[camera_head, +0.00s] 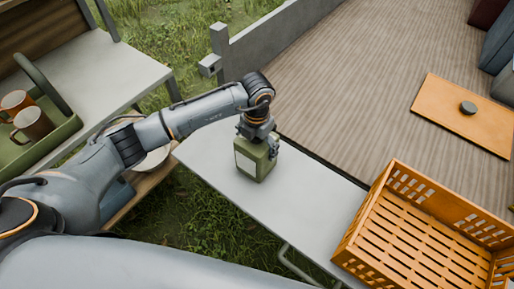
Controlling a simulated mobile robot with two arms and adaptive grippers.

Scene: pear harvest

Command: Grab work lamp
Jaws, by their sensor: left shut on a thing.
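The work lamp (252,163) is a green box with a pale front panel. It stands upright on the white narrow table, toward the table's left part. My left gripper (262,139) reaches down from above and is shut on the top of the lamp. The gripper's fingers cover part of the lamp's upper side and its handle area. I cannot tell whether the lamp's base touches the table. My right gripper is not in view.
An empty orange crate (352,232) sits at the table's right end. The white table (300,203) is clear between lamp and crate. At left, a green tray (62,128) holds mugs. A low grey wall (270,38) and wooden deck (370,90) lie behind.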

